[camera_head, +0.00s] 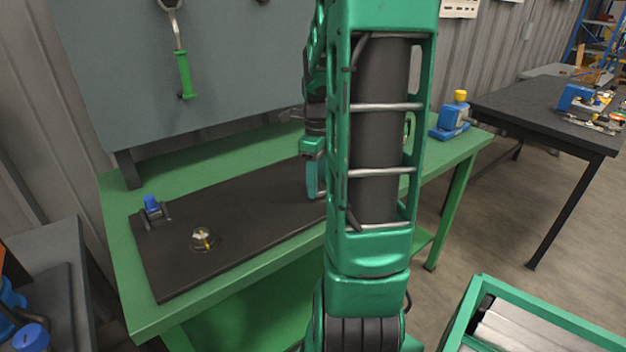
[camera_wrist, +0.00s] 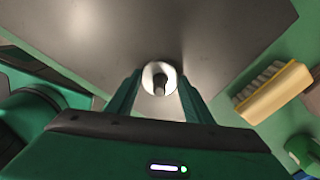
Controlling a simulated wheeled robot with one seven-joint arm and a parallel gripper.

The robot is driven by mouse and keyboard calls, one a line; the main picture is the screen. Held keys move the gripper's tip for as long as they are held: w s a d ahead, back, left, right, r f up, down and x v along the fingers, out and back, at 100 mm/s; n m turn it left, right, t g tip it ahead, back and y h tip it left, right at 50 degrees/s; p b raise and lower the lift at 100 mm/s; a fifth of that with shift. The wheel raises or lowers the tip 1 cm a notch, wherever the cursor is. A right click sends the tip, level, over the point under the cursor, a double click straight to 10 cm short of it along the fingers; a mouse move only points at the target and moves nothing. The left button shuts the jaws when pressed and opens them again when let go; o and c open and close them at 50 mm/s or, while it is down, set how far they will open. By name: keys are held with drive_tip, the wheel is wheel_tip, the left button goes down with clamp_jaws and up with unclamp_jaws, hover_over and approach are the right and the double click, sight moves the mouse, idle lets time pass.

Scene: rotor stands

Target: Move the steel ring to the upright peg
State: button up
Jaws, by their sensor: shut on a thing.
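The steel ring (camera_wrist: 147,75) is a pale, shiny ring between my fingertips in the wrist view. My gripper (camera_wrist: 159,88) is shut on it above the dark mat. A dark, rod-like shape, apparently a peg (camera_wrist: 160,83), shows within the ring's opening. I cannot tell whether the ring is around it or only above it. In the head view a green part of my gripper (camera_head: 313,178) shows low over the mat; my arm hides the ring and that peg. A round dark base with a yellow part (camera_head: 204,240) sits on the mat's left half.
The dark mat (camera_head: 250,215) lies on a green bench (camera_head: 125,275). A blue-topped clamp-like piece (camera_head: 152,208) stands at the mat's left edge. A yellow brush (camera_wrist: 275,95) lies right of the mat in the wrist view. A blue device (camera_head: 450,120) stands at the bench's far right.

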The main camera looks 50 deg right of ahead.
idle(0.3)
drive_tip(key=o, duration=1.5)
drive_tip(key=shift+r, duration=4.5)
drive_tip(key=s+a+f+n, duration=0.1)
drive_tip(key=s+a+n, duration=0.3)
drive_tip(key=n, duration=0.4)
drive_tip(key=s+a+f+n, duration=0.2)
drive_tip(key=s+a+n, duration=0.3)
drive_tip(key=a+n, duration=0.2)
drive_tip(key=s+a+f+n, duration=0.2)
drive_tip(key=s+a+n, duration=0.2)
drive_tip(key=n, duration=0.7)
drive_tip(key=shift+s+a+f, duration=0.1)
drive_tip(key=shift+s+a, duration=0.05)
drive_tip(key=shift+a, duration=0.35)
drive_tip(key=shift+s+a+f, duration=0.1)
drive_tip(key=shift+s+a, duration=0.05)
drive_tip(key=shift+a, duration=0.35)
